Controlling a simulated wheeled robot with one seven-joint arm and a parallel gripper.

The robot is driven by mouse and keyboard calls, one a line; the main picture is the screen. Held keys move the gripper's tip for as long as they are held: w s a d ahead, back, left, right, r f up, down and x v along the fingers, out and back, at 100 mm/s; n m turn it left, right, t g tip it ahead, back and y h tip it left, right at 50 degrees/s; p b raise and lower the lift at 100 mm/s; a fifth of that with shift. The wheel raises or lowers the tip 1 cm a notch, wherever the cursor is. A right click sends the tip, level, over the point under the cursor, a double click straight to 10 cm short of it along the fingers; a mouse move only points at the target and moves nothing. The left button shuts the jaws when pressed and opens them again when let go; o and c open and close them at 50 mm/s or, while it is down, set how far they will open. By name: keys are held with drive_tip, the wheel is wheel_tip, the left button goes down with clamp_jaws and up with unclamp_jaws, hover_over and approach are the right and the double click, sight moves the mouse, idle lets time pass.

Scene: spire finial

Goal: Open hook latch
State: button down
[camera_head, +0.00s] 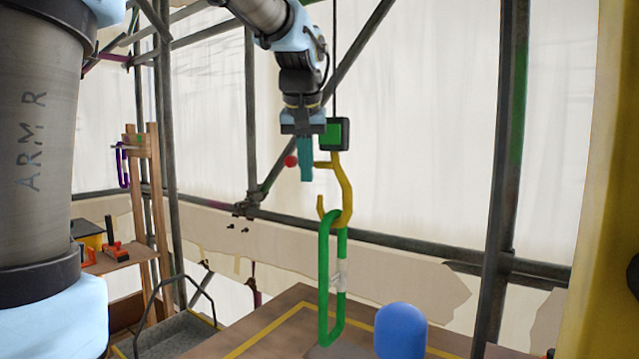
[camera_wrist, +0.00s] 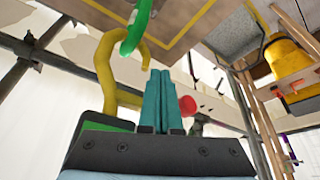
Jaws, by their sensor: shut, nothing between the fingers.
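A yellow hook (camera_head: 343,190) hangs from a black and green block (camera_head: 334,134) on a thin dark cable. A green oblong link (camera_head: 324,275) with a pale wrap hangs in the hook's bend. A short yellow arm with a red ball (camera_head: 291,161) at its end sticks out left from the hook's upper part. My gripper (camera_head: 306,178) is shut and empty, its teal fingers in front of that arm, between ball and hook. In the wrist view the fingers (camera_wrist: 160,85) stand between the yellow hook (camera_wrist: 105,65) and the red ball (camera_wrist: 187,106). I cannot tell whether they touch the arm.
A wooden table (camera_head: 275,330) with a yellow line lies below the link, with a blue rounded object (camera_head: 400,330) at the front. Scaffold poles (camera_head: 505,150) stand around. A wooden rack (camera_head: 150,200) and a grey tray (camera_head: 175,335) are at left.

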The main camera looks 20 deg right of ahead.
wheel_tip(320, 180, up, 7)
drive_tip(key=p, duration=0.5)
drive_tip(key=shift+s+d+p, duration=0.25)
drive_tip(key=shift+s+p, duration=0.05)
drive_tip(key=shift+s, duration=0.05)
idle(1.2)
drive_tip(key=shift+r, duration=0.1)
idle(0.4)
